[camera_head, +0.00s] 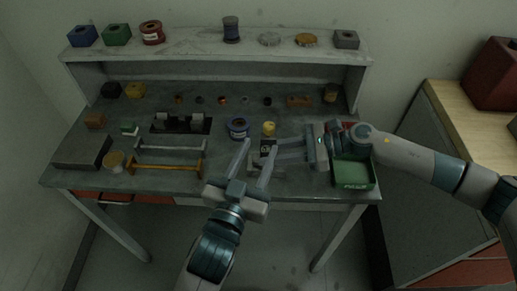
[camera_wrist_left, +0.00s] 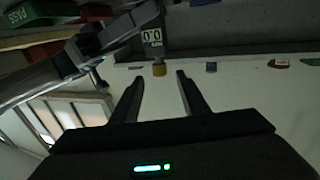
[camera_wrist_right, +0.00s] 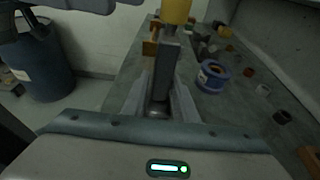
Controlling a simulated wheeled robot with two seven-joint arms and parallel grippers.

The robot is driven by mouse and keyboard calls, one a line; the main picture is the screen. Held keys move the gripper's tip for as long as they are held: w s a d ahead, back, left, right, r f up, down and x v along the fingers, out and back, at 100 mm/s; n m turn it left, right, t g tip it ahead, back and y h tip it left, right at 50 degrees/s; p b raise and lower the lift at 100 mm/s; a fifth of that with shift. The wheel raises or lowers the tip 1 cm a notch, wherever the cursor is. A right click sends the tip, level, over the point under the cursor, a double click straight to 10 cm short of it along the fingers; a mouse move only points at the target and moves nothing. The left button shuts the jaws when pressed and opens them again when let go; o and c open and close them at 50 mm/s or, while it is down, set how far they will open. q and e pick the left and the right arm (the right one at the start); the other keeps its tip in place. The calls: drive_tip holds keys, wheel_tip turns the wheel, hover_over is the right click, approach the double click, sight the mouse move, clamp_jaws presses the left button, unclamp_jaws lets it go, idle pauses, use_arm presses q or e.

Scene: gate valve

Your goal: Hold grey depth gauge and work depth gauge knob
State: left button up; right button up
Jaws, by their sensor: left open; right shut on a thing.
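The grey depth gauge (camera_head: 267,150) stands near the front of the bench, right of centre, with a yellow knob (camera_head: 269,128) on top. My right gripper (camera_head: 279,150) is shut on the gauge from the right; its grey body (camera_wrist_right: 169,62) is between the fingers in the right wrist view. In the left wrist view the gauge's display (camera_wrist_left: 152,36) reads 0.0. My left gripper (camera_head: 258,147) is open and points at the gauge from the front. In the left wrist view the knob (camera_wrist_left: 159,70) appears between the fingertips, apart from both; its exact depth is hard to tell.
A blue spool (camera_head: 238,128) stands just left of the gauge. A green bin (camera_head: 353,182) lies under my right forearm. Grey and orange handles (camera_head: 166,168) lie to the left. Small parts line the bench's back, and blocks and spools fill the raised shelf (camera_head: 190,45).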

use_arm(q)
drive_tip(key=shift+d+r, duration=0.1)
drive_tip(key=d+r+m+g+h, duration=0.3)
drive_tip(key=d+m+g+h, duration=0.4)
drive_tip(key=m+h, duration=0.5)
drive_tip(key=w+a+f+g, duration=0.1)
drive_tip(key=w+a+g, duration=0.1)
drive_tip(key=a, duration=0.4)
drive_tip(key=w+a+f+n+g, duration=0.1)
drive_tip(key=w+a+g, duration=0.1)
drive_tip(key=a, duration=0.4)
drive_tip(key=shift+w+a+f+g, duration=0.25)
drive_tip(key=shift+w+g, duration=0.05)
drive_tip(key=shift+w, duration=0.4)
drive_tip(key=shift+d, duration=0.1)
